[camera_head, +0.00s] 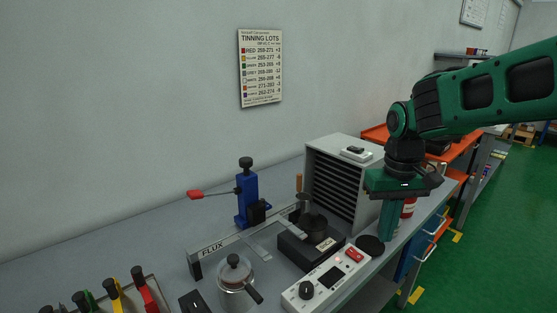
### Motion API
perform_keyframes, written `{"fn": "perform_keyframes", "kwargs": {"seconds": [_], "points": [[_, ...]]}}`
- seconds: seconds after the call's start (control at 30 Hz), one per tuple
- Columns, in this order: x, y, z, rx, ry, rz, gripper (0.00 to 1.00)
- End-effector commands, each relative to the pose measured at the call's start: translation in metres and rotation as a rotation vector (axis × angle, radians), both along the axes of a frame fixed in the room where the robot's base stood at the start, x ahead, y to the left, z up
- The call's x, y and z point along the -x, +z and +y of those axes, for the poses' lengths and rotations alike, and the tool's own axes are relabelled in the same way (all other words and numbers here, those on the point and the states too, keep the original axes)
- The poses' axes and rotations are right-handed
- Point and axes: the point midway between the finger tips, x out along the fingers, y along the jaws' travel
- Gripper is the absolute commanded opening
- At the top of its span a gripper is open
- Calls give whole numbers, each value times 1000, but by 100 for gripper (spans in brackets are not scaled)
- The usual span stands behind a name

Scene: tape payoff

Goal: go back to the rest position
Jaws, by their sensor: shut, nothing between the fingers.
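My gripper (388,238) is at the right of the head view, at the end of my green and black arm, pointing down. Its green fingers are together with nothing between them. The fingertips are above the right part of the grey bench (140,243), beside a round black disc (370,245). I cannot tell how high they are above the bench.
A white control box (325,284), a black solder pot unit (311,243), a slatted grey cabinet (340,185) and a red can (408,208) are close to my gripper. A blue clamp stand (247,197), a lidded glass jar (236,280) and colour-handled tools (145,290) stand further left.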

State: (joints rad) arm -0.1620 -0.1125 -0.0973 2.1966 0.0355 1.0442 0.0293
Motion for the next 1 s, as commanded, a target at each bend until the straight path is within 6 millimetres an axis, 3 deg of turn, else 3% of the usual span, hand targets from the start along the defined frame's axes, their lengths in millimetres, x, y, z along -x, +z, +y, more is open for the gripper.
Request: {"fn": "perform_keyframes", "kwargs": {"seconds": [0.1,0.2,0.4,0.5,0.63,1.0], "points": [[47,0,-52,3,-149,-4,0],[93,-5,-86,2,-276,-3,0],[170,-21,-121,-6,-472,1,0],[193,-27,-127,-11,-529,4,0],[206,-31,-129,-14,-560,6,0],[207,-31,-129,-14,-562,7,0]]}}
